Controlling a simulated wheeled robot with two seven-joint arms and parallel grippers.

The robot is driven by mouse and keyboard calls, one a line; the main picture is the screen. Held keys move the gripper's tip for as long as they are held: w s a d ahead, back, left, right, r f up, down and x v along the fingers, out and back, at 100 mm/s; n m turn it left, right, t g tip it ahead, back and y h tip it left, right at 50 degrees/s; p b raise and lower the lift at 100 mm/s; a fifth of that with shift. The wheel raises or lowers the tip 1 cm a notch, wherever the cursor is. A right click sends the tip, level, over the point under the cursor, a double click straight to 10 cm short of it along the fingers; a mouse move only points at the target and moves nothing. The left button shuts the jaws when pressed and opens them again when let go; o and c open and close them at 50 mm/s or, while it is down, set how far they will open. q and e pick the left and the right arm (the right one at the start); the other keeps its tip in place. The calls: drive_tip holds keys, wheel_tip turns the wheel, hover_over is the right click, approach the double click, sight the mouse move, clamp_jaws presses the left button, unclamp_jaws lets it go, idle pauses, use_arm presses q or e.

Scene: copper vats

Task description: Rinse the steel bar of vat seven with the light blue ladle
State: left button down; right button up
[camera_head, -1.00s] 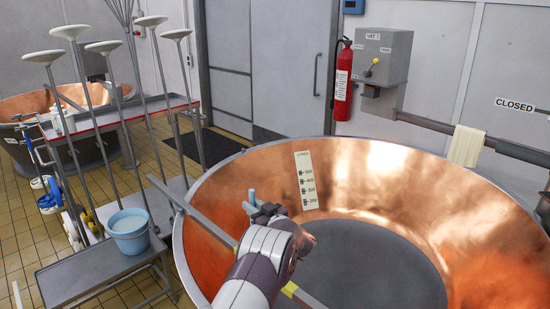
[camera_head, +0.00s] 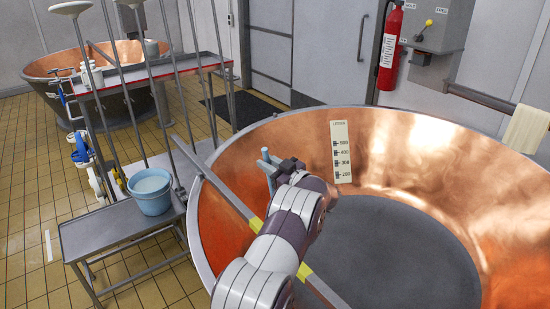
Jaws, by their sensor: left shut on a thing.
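The steel bar (camera_head: 228,197) with yellow bands lies across the left part of the big copper vat (camera_head: 385,135). My left gripper (camera_head: 275,164) is over the vat's inside, just beyond the bar, with its arm crossing above the bar. It is shut on a light blue piece, which looks like the light blue ladle (camera_head: 266,157); only a short upright part shows. The ladle's bowl is hidden, and I cannot tell whether it touches the bar. The bottom of the vat looks dark grey and flat. My right gripper is not in view.
A light blue bucket (camera_head: 150,190) with whitish contents stands on a grey metal bench (camera_head: 110,235) left of the vat. Tall-handled tools and a red-edged rack (camera_head: 150,75) stand behind it. A second copper vat (camera_head: 60,67) is at back left. A cloth (camera_head: 525,130) hangs on the wall pipe.

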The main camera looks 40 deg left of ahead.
use_arm(q)
drive_tip(key=s+d+f+n+g+y+b, duration=0.1)
drive_tip(key=s+f+n+b, duration=0.8)
drive_tip(key=b, duration=1)
drive_tip(key=s+f+n+g+b, duration=0.3)
drive_tip(key=s+f+n+b, duration=0.7)
drive_tip(key=f+b, duration=0.7)
drive_tip(key=s+b, duration=0.2)
drive_tip(key=b, duration=0.1)
drive_tip(key=shift+s+d+y, duration=0.2)
drive_tip(key=shift+d+y, duration=0.15)
drive_tip(key=shift+y, duration=0.05)
